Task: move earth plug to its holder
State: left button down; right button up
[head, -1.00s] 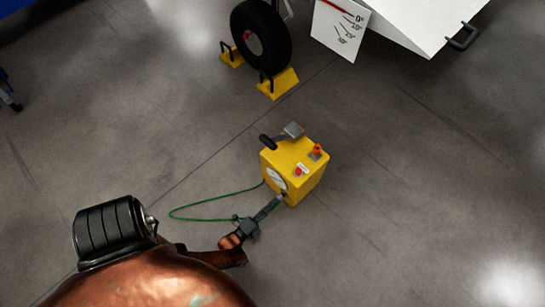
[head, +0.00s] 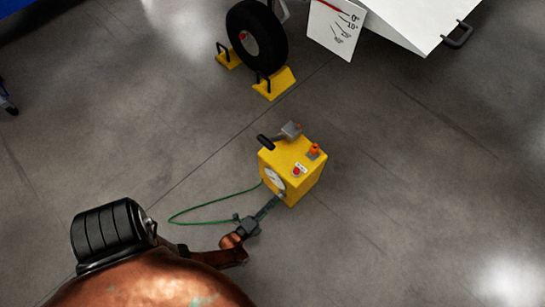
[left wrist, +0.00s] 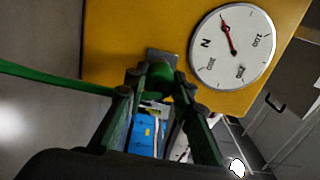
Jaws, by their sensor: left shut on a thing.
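A yellow box (head: 289,174) with a round dial stands on the floor mid-view. My left gripper (head: 276,202) reaches its lower front face. In the left wrist view the gripper (left wrist: 160,83) is shut on a green plug (left wrist: 160,74), right at the yellow face (left wrist: 130,35) and below left of the dial (left wrist: 232,46). A grey piece (left wrist: 157,55) sits behind the plug; I cannot tell whether it is the holder or whether the plug is seated. A green cable (head: 190,212) loops left of the box. My right gripper is not in view.
The box top carries a black handle (head: 266,141), a grey part (head: 291,130) and an orange knob (head: 314,150). Behind stand a black wheel (head: 257,38) with yellow chocks (head: 274,84) and a white angle-marked panel (head: 336,30). The floor to the right is clear.

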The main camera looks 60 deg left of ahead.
pick_arm(q)
jog(key=shift+w+a+r, duration=0.2)
jog(key=shift+w+a, duration=0.05)
jog(key=shift+w, duration=0.3)
jog(key=c, duration=2)
grip_release()
jog(key=shift+c, duration=0.2)
jog(key=shift+o, duration=0.8)
jog(key=shift+f, duration=0.15)
jog(key=o, duration=0.3)
jog(key=shift+s+d, duration=0.1)
jog(key=shift+s, duration=0.05)
jog(key=shift+o, duration=1)
jog(key=shift+d, duration=0.1)
jog(key=shift+s, duration=0.1)
jog(key=v, duration=0.7)
